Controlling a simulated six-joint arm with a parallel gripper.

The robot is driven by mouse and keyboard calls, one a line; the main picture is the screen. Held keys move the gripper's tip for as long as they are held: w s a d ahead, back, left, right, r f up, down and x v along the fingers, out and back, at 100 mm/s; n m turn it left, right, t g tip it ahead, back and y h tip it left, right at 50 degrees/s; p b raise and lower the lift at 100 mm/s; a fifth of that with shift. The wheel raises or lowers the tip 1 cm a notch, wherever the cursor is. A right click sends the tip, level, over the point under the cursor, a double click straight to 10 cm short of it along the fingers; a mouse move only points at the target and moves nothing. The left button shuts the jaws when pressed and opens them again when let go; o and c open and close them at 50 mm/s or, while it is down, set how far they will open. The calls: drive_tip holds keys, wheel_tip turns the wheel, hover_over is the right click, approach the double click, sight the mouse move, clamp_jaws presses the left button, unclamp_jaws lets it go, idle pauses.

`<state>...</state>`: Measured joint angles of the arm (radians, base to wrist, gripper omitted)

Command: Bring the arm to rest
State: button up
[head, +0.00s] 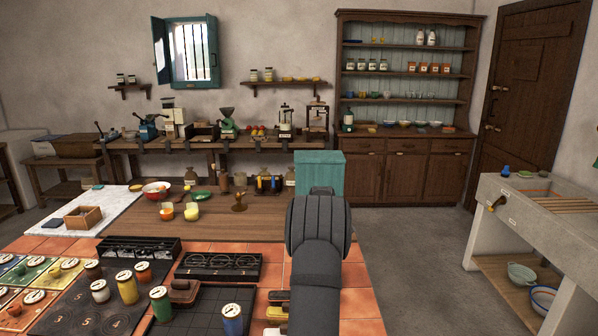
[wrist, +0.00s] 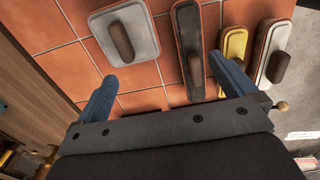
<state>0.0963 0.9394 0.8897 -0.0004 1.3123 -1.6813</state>
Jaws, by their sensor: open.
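My gripper (wrist: 165,88) shows in the wrist view with its two blue fingers spread wide apart and nothing between them. It is above an orange tiled counter (wrist: 62,25). In the head view my dark arm rises at the lower middle and hides the gripper itself. The same tiled counter (head: 355,305) shows beside the arm.
Handled blocks lie on the tiles ahead of the fingers: a grey-white one (wrist: 140,45), a dark one (wrist: 187,25), a yellow one (wrist: 234,48) and a white one (wrist: 277,42). In the head view, several jars, such as a blue one (head: 232,322), stand left of my arm. Open floor (head: 420,260) lies right.

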drive_tip(key=w+a+f, duration=0.2)
drive_tip(key=a+f, duration=0.1)
drive_tip(key=a, duration=0.2)
drive_tip(key=shift+w+a+f, duration=0.15)
drive_tip(key=shift+w+f, duration=0.05)
drive_tip(key=shift+w, duration=0.15)
